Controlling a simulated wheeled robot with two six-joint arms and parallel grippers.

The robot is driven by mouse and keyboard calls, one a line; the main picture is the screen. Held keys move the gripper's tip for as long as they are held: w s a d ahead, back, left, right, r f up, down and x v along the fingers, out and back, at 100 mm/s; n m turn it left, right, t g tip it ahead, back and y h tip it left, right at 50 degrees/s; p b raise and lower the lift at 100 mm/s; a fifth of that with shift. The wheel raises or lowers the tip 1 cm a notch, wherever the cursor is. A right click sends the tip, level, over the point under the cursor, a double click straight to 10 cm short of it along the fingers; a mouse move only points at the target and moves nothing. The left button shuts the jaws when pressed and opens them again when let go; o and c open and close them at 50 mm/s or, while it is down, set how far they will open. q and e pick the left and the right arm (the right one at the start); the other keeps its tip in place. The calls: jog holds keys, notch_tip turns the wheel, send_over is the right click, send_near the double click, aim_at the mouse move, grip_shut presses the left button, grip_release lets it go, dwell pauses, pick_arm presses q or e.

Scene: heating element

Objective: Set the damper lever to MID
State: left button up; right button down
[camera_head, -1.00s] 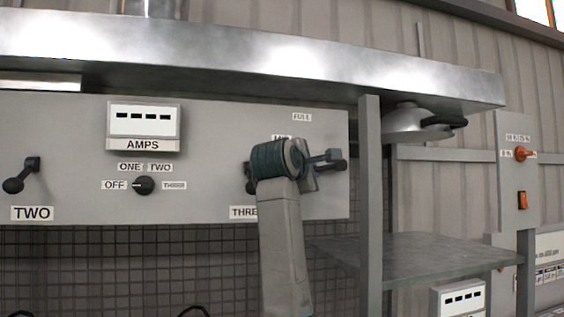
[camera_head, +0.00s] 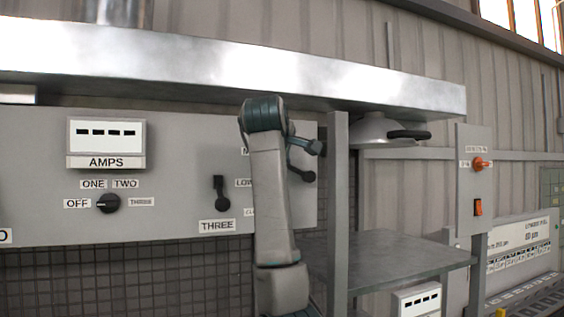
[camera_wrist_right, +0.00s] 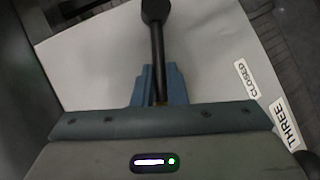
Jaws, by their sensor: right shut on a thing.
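The black damper lever (camera_head: 308,176) is at the right end of the grey panel, partly hidden behind my right arm. In the right wrist view its dark rod (camera_wrist_right: 157,45) runs up to a dark knob at the top edge. My right gripper (camera_head: 313,148) is at the lever; in the wrist view its blue fingers (camera_wrist_right: 158,82) are closed around the rod. To the lever's left are the LOW label (camera_head: 243,183) and the CLOSED label, also in the wrist view (camera_wrist_right: 246,78). The label above LOW is mostly hidden, showing only an M. My left gripper is not in view.
The THREE switch (camera_head: 220,195) and the OFF/ONE/TWO/THREE knob (camera_head: 108,203) are left of my arm. A grey post (camera_head: 337,220) and shelf (camera_head: 400,262) stand close on the right. A metal hood (camera_head: 230,65) overhangs the panel.

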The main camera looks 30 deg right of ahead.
dwell(0.4)
jog(key=c, duration=1.5)
grip_release()
jog(key=shift+d, duration=0.1)
jog(key=shift+o, duration=0.2)
jog(key=b+v, duration=0.5)
jog(key=v, duration=0.5)
jog(key=shift+s+a+r, duration=0.2)
jog(key=shift+s+a, duration=0.05)
